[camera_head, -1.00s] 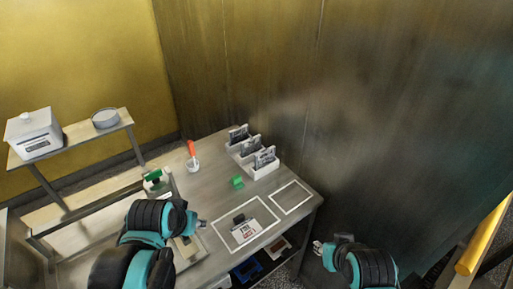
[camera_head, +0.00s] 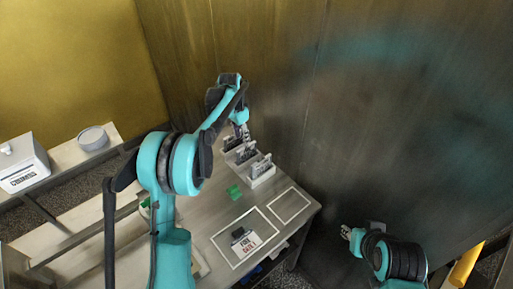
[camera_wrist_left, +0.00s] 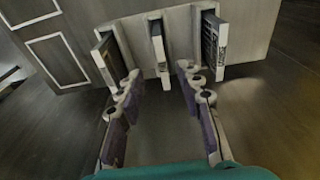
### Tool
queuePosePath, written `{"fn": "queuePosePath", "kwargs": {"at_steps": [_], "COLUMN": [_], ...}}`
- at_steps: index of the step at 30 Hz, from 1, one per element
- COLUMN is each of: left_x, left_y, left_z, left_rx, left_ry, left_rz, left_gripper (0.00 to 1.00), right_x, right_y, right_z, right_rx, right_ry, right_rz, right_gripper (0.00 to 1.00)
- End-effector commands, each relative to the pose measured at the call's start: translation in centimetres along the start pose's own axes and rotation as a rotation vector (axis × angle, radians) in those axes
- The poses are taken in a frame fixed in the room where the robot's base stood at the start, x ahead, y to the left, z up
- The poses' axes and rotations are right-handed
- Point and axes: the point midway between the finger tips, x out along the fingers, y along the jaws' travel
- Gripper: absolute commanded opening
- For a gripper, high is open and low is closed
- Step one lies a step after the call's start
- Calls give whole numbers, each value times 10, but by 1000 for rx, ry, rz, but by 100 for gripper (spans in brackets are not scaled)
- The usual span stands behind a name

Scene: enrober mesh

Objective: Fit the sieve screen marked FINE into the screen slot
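A pale rack (camera_head: 262,180) on the table holds three upright sieve screens. In the left wrist view the left screen (camera_wrist_left: 105,62), middle screen (camera_wrist_left: 158,48) and right screen (camera_wrist_left: 212,40) stand in the rack (camera_wrist_left: 135,35). Their labels are too small to read surely, so I cannot tell which is FINE. My left gripper (camera_head: 243,132) is at the rack's far end; in its wrist view the gripper (camera_wrist_left: 158,78) is open and empty, its fingers pointing at the rack around the middle screen's line. My right gripper (camera_head: 347,232) hangs right of the table. I cannot make out the screen slot.
A shelf at left holds a white box (camera_head: 22,165) and round pan (camera_head: 92,138). A wall stands behind the rack.

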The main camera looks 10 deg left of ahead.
Motion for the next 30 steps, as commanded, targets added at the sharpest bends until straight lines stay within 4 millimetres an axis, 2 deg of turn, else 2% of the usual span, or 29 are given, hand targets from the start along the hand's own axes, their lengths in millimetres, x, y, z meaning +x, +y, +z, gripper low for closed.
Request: {"fn": "queuePosePath", "kwargs": {"at_steps": [14, 22, 30], "left_x": [45, 84, 87], "left_y": [-5, -6, -5], "left_z": [-5, -9, -9], "left_rx": [18, 17, 17], "left_ry": [-10, -9, -9], "left_rz": [11, 11, 11], "left_gripper": [36, 36, 36], "right_x": [4, 10, 9], "right_y": [0, 0, 0], "right_z": [3, 7, 7], "right_rx": [0, 0, 0], "right_ry": [0, 0, 0], "right_rz": [0, 0, 0], "right_gripper": [33, 33, 33]}}
